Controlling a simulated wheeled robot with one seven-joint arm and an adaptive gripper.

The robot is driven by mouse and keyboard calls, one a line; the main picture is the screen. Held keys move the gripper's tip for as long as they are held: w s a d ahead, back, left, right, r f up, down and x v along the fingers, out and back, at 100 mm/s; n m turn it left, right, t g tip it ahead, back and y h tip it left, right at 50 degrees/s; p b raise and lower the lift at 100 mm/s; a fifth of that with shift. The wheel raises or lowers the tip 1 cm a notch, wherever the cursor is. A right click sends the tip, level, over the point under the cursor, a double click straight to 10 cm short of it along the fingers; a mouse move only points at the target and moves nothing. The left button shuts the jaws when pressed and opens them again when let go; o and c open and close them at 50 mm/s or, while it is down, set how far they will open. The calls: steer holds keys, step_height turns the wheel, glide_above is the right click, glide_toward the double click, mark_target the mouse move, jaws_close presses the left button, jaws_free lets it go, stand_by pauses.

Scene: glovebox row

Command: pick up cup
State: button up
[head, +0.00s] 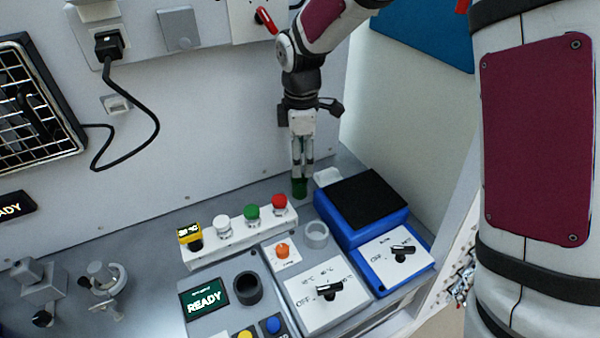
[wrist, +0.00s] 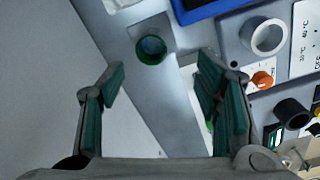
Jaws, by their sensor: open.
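A small green cup (head: 299,190) stands on the grey bench ledge near the back wall. In the wrist view the cup (wrist: 151,52) shows its round open mouth, ahead of the fingers and between their lines. My gripper (head: 302,172) points down just above the cup in the head view. In the wrist view its two fingers (wrist: 160,78) are spread wide with nothing between them. The head view does not show clearly whether the fingertips touch the cup.
A blue device with a black top (head: 362,198) stands close right of the cup. A strip with red and green buttons (head: 237,232) lies to the left. A pale ring (head: 316,234) and a dark round holder (head: 248,287) are nearer. The wall (head: 225,130) is close behind.

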mark_target(300, 180)
steer(key=shift+n, duration=0.4)
steer(key=shift+w+a+f+p, duration=0.1)
steer(key=shift+w+f+p, duration=0.15)
steer(key=shift+f, duration=1.3)
steer(key=shift+w+d+f+p, duration=0.1)
steer(key=shift+w+f+p, duration=0.15)
steer(key=shift+f, duration=1.25)
steer(key=shift+w+a+f+p, duration=0.1)
steer(key=shift+w+f+p, duration=0.15)
steer(key=shift+f, duration=1.3)
steer(key=c, duration=1.3)
